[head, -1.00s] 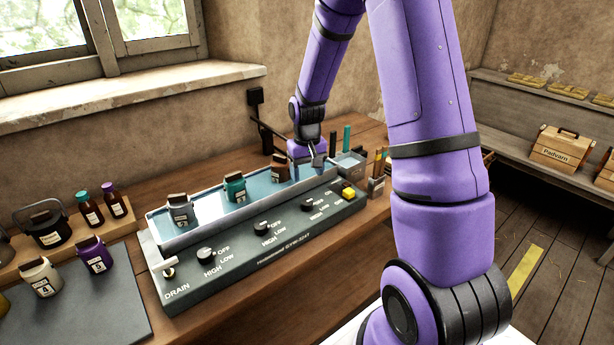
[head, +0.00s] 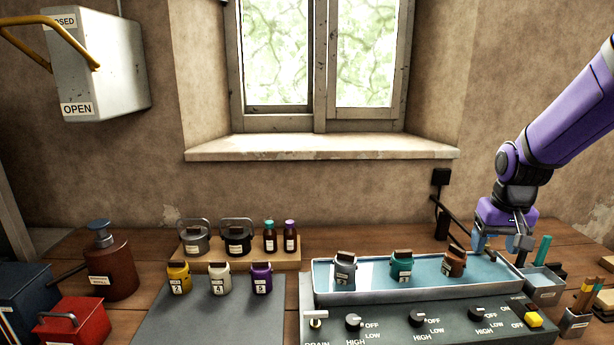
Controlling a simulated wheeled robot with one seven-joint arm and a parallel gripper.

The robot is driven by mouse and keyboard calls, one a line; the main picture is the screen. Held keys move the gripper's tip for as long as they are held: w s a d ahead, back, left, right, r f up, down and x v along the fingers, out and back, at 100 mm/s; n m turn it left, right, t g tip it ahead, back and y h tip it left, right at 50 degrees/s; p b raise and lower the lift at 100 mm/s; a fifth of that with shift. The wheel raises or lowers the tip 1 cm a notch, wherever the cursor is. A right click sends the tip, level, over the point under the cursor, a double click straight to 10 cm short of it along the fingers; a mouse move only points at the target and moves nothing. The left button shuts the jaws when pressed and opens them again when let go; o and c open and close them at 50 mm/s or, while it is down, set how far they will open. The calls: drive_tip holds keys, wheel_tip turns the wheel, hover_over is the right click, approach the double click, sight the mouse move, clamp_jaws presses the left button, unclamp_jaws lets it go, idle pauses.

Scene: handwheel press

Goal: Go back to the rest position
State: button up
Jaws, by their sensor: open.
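My gripper (head: 503,240) is open and points down at the right end of the water bath (head: 340,297), in the head view. I see nothing between its fingers. A brown jar (head: 454,263) stands in the bath just left of the gripper, apart from it as far as I can tell. A teal jar (head: 401,265) and a grey jar (head: 344,271) stand in the bath further left. My purple arm reaches in from the right edge.
A control panel (head: 385,338) with several knobs and a yellow button (head: 533,319) fronts the bath. Small bins with sticks (head: 575,322) stand right of it. Yellow, white and purple jars (head: 261,279) stand on a grey mat (head: 215,325). A lever box (head: 98,62) hangs upper left.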

drive_tip(key=s+a+r+n+t, duration=0.1)
drive_tip(key=s+a+r, duration=0.3)
drive_tip(key=s+r, duration=0.3)
drive_tip(key=s+a+r+t, duration=0.2)
drive_tip(key=s+a+r, duration=0.2)
drive_tip(key=s, duration=1.1)
wheel_tip(320, 180, up, 3)
drive_tip(key=shift+a+r+n+t, duration=0.15)
drive_tip(key=shift+n+t, duration=0.15)
drive_tip(key=shift+n, duration=0.1)
idle(1.6)
